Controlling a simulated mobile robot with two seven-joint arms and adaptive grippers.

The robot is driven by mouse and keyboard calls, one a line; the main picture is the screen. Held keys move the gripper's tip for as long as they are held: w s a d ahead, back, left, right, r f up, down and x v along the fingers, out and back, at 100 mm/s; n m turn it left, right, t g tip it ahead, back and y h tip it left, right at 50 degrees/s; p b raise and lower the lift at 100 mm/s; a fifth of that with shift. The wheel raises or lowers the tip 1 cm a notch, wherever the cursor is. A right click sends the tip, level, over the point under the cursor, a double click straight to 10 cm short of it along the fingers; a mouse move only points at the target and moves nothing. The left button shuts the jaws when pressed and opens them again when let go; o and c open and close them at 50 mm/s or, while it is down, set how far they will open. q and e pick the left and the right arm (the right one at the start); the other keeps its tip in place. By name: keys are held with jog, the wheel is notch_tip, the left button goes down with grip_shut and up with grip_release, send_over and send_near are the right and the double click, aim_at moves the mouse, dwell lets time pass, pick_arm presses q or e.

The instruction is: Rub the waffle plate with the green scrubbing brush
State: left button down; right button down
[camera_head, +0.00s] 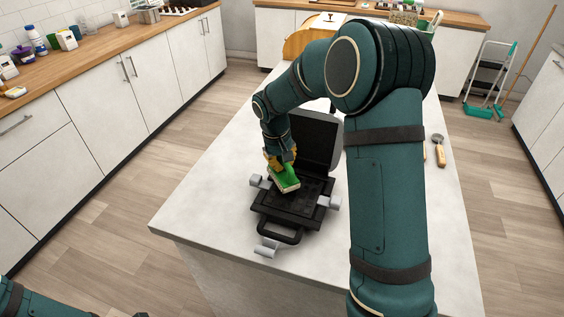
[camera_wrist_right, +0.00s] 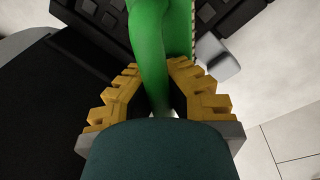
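The waffle maker stands open on the white island, its dark lid (camera_head: 316,138) raised at the back and a black handle (camera_head: 279,234) at the front. Its lower waffle plate (camera_head: 303,205) is black and gridded. My right gripper (camera_head: 275,163) has yellow fingers shut on the green scrubbing brush (camera_head: 286,180). The brush is over the left back part of the plate; I cannot tell whether its bristles touch. In the right wrist view the green brush handle (camera_wrist_right: 150,45) passes between the yellow fingers. Only part of my left arm shows at the bottom left; its gripper is not visible.
Grey pieces (camera_head: 266,247) lie around the waffle maker's front and sides. A wooden-handled tool (camera_head: 440,153) lies on the white island (camera_head: 210,208) at the right, partly near my right arm. The island's left front surface is clear. Counters with bottles stand farther left.

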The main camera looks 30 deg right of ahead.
jog(key=shift+f+b, duration=0.8)
jog(key=shift+f, duration=0.45)
dwell(0.5)
jog(key=shift+s+d, duration=0.6)
jog(key=shift+s, duration=0.2)
jog(key=shift+s+d, duration=0.6)
jog(key=shift+s, duration=0.15)
jog(key=shift+f, duration=0.1)
jog(key=shift+w+a+p, duration=0.3)
jog(key=shift+w+a, duration=0.7)
jog(key=shift+w, duration=0.2)
jog(key=shift+w+a, duration=0.3)
jog(key=shift+w, duration=0.1)
jog(key=shift+r, duration=0.2)
